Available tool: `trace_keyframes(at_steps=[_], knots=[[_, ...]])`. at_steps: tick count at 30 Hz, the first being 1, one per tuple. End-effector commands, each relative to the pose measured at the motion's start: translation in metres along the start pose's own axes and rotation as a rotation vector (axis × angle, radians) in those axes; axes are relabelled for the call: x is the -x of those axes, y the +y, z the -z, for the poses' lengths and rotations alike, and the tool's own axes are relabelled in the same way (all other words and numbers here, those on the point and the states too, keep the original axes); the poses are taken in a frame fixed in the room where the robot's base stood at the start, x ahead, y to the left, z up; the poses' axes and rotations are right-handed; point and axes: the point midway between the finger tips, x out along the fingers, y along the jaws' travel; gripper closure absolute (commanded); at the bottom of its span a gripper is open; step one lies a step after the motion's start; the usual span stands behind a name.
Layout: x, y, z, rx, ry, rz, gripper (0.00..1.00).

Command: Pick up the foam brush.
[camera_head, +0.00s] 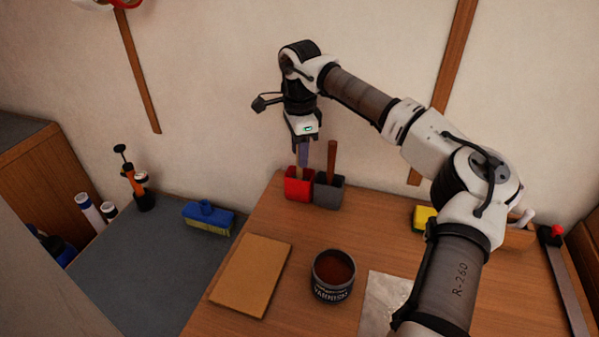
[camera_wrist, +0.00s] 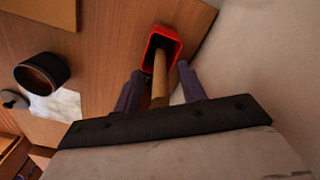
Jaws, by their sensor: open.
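A light wooden handle (camera_wrist: 160,78), which looks like the foam brush's, stands in a red holder (camera_head: 299,184). Its lower end is hidden inside the holder, so I cannot see a foam head. My gripper (camera_head: 302,158) is open and points down just above the red holder. In the wrist view, my gripper (camera_wrist: 160,70) has one finger on each side of the light handle, with the red holder (camera_wrist: 171,33) beyond the fingertips. I cannot tell whether either finger touches the handle.
A grey holder (camera_head: 328,195) with a darker brown handle (camera_head: 331,158) stands right beside the red one. The wall is close behind. A varnish can (camera_head: 332,290), a brown board (camera_head: 250,275) and a yellow sponge (camera_head: 423,217) lie elsewhere on the wooden top. A blue brush (camera_head: 208,215) sits left.

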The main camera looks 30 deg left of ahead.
Motion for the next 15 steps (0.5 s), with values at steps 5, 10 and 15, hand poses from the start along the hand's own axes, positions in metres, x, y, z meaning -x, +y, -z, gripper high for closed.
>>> trace_keyframes(at_steps=[5,10,15], knots=[[0.0001,-0.0001,0.0000,0.000,0.000,0.000,0.71],[0.0002,-0.0001,0.0000,0.000,0.000,0.000,0.94],[0.0004,-0.0001,-0.0001,0.000,0.000,0.000,1.00]])
